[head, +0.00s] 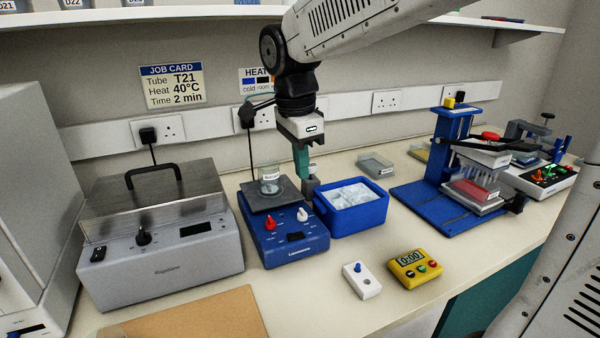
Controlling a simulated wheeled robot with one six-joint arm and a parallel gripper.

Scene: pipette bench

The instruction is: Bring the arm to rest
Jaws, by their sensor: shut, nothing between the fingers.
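My arm comes down from the top of the head view. My gripper (302,172) points downward with its green fingers together and nothing between them. It is just right of a glass beaker (269,186) on the blue hotplate (287,247) and behind the blue ice box (352,222). A small grey piece shows at the fingertips; I cannot tell whether they touch it.
A grey water bath (165,260) with a clear lid stands at left, a brown board (190,316) in front. A white switch box (361,282) and a yellow timer (414,268) sit front centre. A blue stand (432,200) is at right. A shelf overhangs behind.

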